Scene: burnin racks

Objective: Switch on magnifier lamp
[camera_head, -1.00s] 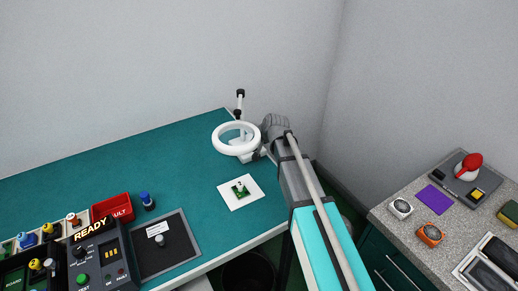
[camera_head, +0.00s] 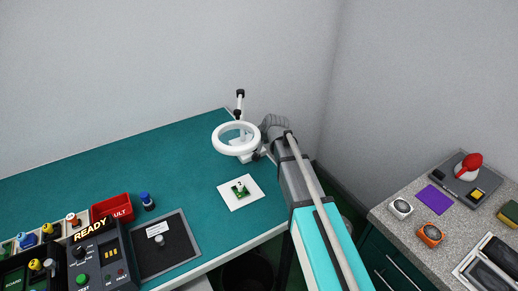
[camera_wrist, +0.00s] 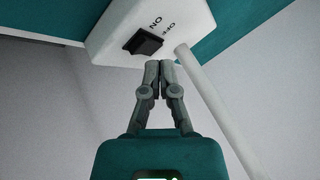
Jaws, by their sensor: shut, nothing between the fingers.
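The magnifier lamp shows in the head view as a white ring (camera_head: 236,139) on a stand with a black-jointed arm at the far corner of the teal bench. In the wrist view, a white switch box (camera_wrist: 117,28) carries a black rocker switch (camera_wrist: 143,42), with ON and OFF printed upside down beside it. My gripper (camera_wrist: 160,65) is shut and empty. Its fingertips are close to the box edge, just below and right of the rocker; I cannot tell if they touch. In the head view the ring and my arm mostly hide the switch box.
A white pole (camera_wrist: 215,110) runs from the box, right of my fingers. On the bench lie a white card with a green board (camera_head: 240,191), a red bin (camera_head: 112,207) and a READY tester (camera_head: 97,255). A grey side counter (camera_head: 388,215) stands right. Walls rise close behind.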

